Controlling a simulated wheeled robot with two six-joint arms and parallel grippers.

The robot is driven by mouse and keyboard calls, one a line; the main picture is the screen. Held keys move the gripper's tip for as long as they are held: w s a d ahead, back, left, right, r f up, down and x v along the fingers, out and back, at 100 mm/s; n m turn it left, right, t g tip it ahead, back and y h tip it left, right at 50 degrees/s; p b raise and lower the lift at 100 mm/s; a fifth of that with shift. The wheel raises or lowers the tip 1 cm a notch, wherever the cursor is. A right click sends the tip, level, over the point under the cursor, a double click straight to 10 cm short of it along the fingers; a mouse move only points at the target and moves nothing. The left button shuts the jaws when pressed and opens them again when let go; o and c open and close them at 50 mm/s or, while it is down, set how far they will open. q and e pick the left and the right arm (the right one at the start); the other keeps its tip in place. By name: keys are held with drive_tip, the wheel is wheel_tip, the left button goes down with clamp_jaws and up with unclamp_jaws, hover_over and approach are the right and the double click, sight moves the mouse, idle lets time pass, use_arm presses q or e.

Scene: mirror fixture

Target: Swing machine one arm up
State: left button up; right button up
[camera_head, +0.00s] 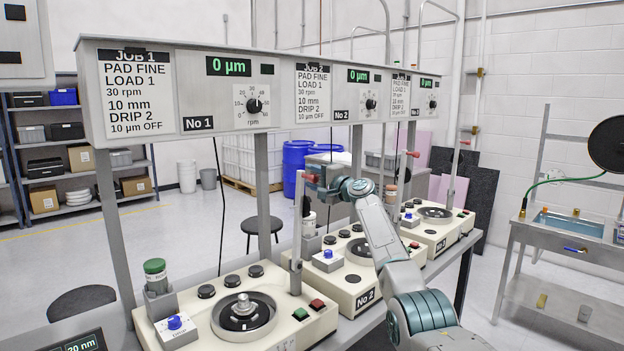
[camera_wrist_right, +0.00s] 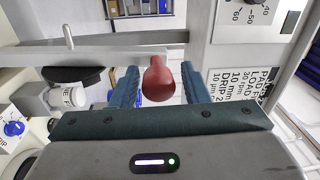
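Machine one (camera_head: 205,335), a cream box under the No 1 panel, stands at the front left with a dark round plate (camera_head: 228,322) and a metal piece on it. Its pale arm (camera_head: 297,230) stands upright at the right side, with a red knob (camera_head: 310,178) at the top. My right gripper (camera_head: 318,187) is at the knob, small and partly hidden by its own wrist. In the right wrist view the red knob (camera_wrist_right: 157,82) lies between the two open blue fingers (camera_wrist_right: 160,88), with a gap on each side. My left gripper is not in view.
Machine two (camera_head: 358,285) and machine three (camera_head: 435,232) stand behind along the bench, each with an upright bar and red knob. A sign panel (camera_head: 228,90) spans above. A green-capped bottle (camera_head: 155,275) and blue-knobbed box (camera_head: 175,328) sit left of machine one's plate.

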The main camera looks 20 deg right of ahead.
drive_tip(key=shift+o, duration=0.2)
drive_tip(key=shift+w+d+f, duration=0.1)
drive_tip(key=shift+d+f, duration=0.05)
drive_tip(key=shift+s, duration=0.5)
drive_tip(key=b+v, duration=0.3)
drive_tip(key=v, duration=0.6)
drive_tip(key=shift+s+d+b, duration=0.3)
drive_tip(key=shift+s+b, duration=0.05)
drive_tip(key=shift+f, duration=0.1)
